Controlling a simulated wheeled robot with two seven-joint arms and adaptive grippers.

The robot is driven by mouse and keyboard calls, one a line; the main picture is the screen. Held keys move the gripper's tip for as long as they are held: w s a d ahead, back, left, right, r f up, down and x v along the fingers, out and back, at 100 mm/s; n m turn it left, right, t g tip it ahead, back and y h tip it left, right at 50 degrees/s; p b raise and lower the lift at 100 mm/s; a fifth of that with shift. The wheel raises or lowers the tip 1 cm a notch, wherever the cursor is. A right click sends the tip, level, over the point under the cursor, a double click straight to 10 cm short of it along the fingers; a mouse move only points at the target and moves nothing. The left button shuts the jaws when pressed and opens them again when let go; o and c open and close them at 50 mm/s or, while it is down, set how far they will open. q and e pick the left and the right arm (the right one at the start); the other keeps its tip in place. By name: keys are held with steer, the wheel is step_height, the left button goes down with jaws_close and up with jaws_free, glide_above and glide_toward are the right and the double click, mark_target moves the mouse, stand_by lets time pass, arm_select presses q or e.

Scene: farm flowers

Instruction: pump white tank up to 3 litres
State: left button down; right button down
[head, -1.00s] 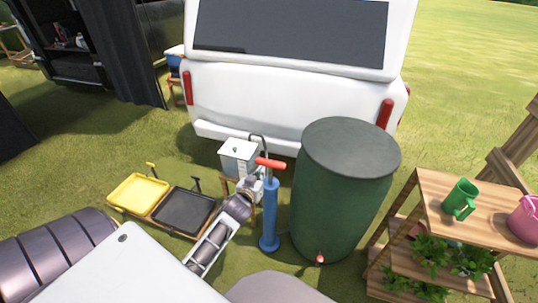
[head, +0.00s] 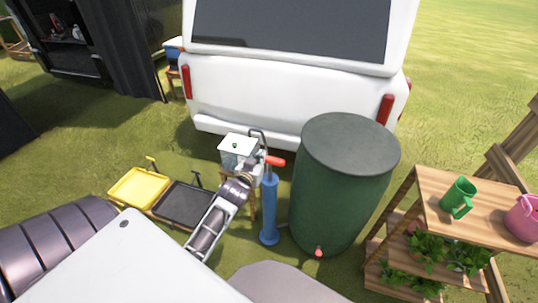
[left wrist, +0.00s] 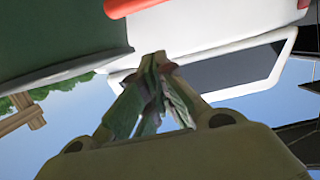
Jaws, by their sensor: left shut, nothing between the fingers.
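The white tank (head: 238,148) stands on a small wooden stand behind the pump. I cannot read a level on it. The blue pump (head: 269,212) stands upright on the grass in front of it, with a red handle (head: 276,161) at its top. My left gripper (head: 263,156) is at the handle's left end and hides that part. Whether it touches the handle is unclear. In the left wrist view the fingers (left wrist: 154,62) are closed together with nothing between them, and a red bar of the handle (left wrist: 125,6) shows past the tips. My right gripper is out of view.
A large green barrel (head: 343,190) stands close right of the pump. Yellow (head: 139,188) and black (head: 183,204) trays lie at left. A white van (head: 285,105) stands behind.

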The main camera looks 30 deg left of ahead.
arm_select(q)
steer(key=shift+w, duration=0.1)
stand_by(0.4)
glide_above(269, 160)
step_height(269, 160, down, 2)
steer(key=shift+f+b, duration=0.15)
steer(key=shift+b, duration=0.15)
step_height(269, 160, down, 3)
steer(key=shift+r, duration=0.1)
steer(key=shift+f+b, duration=0.35)
steer(key=shift+f, duration=0.3)
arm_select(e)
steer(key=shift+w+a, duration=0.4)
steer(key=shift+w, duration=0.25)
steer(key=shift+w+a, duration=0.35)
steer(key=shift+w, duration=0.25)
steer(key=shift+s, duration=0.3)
